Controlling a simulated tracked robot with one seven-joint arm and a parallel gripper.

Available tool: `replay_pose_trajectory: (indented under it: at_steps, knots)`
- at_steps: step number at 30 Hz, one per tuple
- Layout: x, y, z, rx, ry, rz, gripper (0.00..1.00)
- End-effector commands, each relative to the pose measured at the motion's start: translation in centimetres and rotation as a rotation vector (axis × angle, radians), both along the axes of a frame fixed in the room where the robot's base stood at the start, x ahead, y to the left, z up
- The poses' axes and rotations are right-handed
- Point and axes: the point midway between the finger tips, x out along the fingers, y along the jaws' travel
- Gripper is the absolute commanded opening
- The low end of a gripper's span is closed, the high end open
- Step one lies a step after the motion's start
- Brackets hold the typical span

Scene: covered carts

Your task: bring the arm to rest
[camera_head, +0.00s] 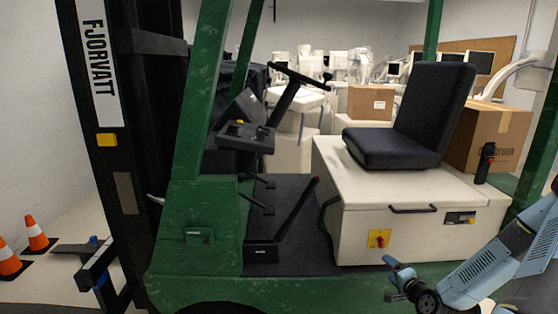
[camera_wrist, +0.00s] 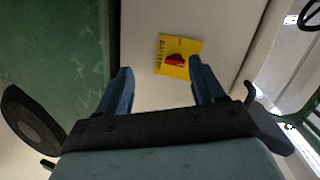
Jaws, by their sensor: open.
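My gripper (camera_head: 392,280) is at the lower right in the head view, in front of the lower side of a green forklift (camera_head: 215,205). In the wrist view my gripper (camera_wrist: 160,82) shows two blue fingers spread apart with nothing between them. A yellow plate with a red battery switch (camera_wrist: 175,58) lies beyond the fingertips, apart from them. The same switch (camera_head: 379,238) shows in the head view on the front of the cream seat box, above and left of the gripper. My blue arm comes in from the right edge.
The forklift's cream seat box (camera_head: 345,195) carries a black seat (camera_head: 415,120) and a black handle (camera_head: 412,209). A steering wheel (camera_head: 300,76) stands left of it. Orange cones (camera_head: 38,233) stand at far left. Cardboard boxes (camera_head: 490,135) and pale equipment are behind.

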Motion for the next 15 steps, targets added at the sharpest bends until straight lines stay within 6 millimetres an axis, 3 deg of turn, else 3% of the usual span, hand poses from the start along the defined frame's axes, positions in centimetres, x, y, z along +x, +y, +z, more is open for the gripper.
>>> replay_pose_trajectory:
  at_steps: [15]
  knots:
    - [0.8,1.0,4.6,-0.479,0.278,0.235,0.68]
